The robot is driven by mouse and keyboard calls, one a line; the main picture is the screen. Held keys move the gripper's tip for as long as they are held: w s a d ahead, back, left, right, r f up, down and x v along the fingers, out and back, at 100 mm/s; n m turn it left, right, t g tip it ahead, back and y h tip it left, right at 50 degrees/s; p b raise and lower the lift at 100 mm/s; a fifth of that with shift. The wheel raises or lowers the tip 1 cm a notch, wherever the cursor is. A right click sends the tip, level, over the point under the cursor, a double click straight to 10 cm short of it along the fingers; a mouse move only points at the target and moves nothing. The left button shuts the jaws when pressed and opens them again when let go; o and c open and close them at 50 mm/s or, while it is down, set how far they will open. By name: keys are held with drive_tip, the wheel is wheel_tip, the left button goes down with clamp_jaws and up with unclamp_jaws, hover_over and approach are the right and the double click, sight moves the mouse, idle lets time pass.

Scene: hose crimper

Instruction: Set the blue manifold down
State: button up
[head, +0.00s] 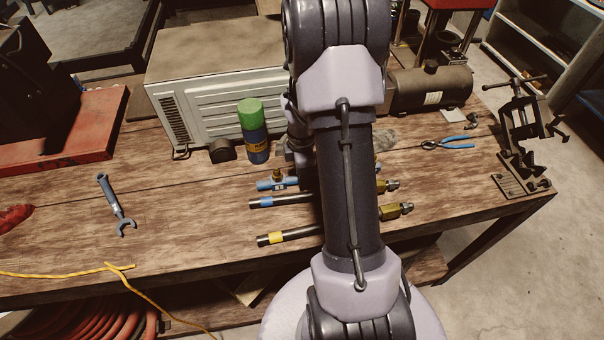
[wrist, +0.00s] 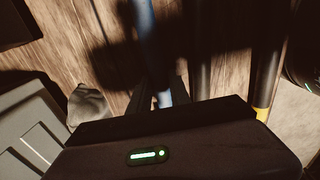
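The blue manifold (head: 268,185) is a blue bar with a brass fitting on top. In the head view it lies low at the workbench top, just beyond the hoses, its right part hidden behind my arm. In the wrist view the blue manifold (wrist: 147,30) runs down the picture to my gripper (wrist: 164,97). The dark fingers are on either side of it, close to the blue. Shadow hides whether they press on it. I cannot tell whether the manifold rests fully on the wood. In the head view my arm hides the fingers.
A blue-banded hose (head: 285,201) and a yellow-banded hose (head: 284,237) lie nearer the front edge. A green-capped spray can (head: 254,140) and a grey metal box (head: 215,95) stand behind. A wrench (head: 115,203) lies left. Bare wood (head: 185,215) lies between wrench and hoses.

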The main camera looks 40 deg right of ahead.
drive_tip(key=o, duration=0.3)
drive_tip(key=shift+o, duration=0.2)
